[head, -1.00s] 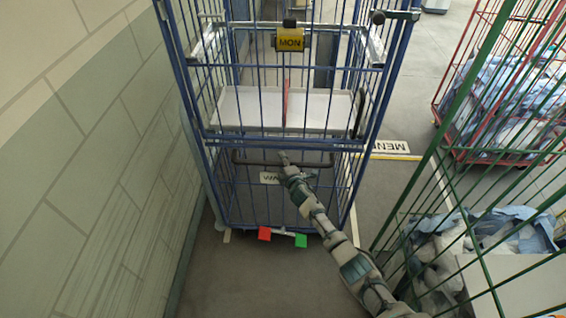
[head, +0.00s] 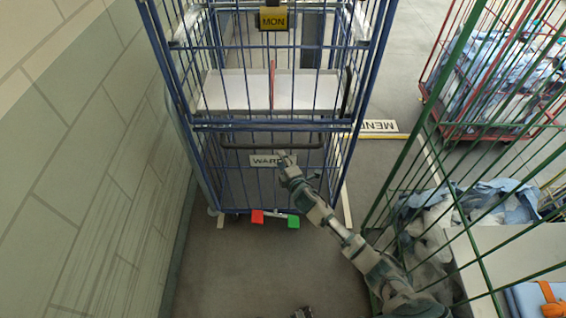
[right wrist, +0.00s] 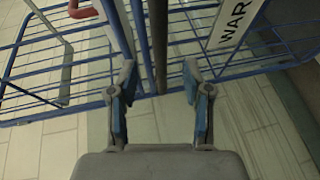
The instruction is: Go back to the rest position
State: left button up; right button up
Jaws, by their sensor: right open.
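My right gripper (head: 287,158) reaches in from the lower right, in front of the lower part of a blue wire cage trolley (head: 268,126). Its tip overlaps the edge of the WARD label (head: 265,160). In the right wrist view, the gripper (right wrist: 158,80) is open with its two blue-padded fingers apart. A blue bar and a dark bar of the cage show beyond and between the fingers. I cannot tell whether they touch. My left gripper cannot be made out; a small dark part at the bottom edge is unclear.
A tiled wall (head: 70,160) runs close along the left. A red wire cage (head: 495,85) is farther back. Grey floor (head: 240,275) is free in front of the blue trolley.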

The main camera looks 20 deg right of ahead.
jog(key=shift+s+r, duration=0.1)
jog(key=shift+s, duration=0.35)
jog(key=s+d+f+m+g+h, duration=0.1)
jog(key=s+f+m+g, duration=0.2)
jog(key=s+f, duration=0.55)
jog(key=s+d+f+m+g, duration=0.1)
jog(key=s+f+m+g, duration=0.15)
jog(key=s+f, duration=0.65)
jog(key=s+d+f+m+g+h, duration=0.15)
jog(key=s+f+m, duration=0.25)
jog(key=f, duration=1)
jog(key=s+f+m+g, duration=0.2)
jog(key=s+f, duration=0.2)
jog(key=s, duration=0.5)
jog(key=s+f+m+g, duration=0.2)
jog(key=s+f, duration=0.3)
jog(key=s, duration=0.5)
jog(key=s+f+m+g, duration=0.3)
jog(key=s+f, duration=0.2)
jog(key=s, duration=0.5)
jog(key=shift+a+y, duration=0.15)
jog(key=shift+y, duration=0.2)
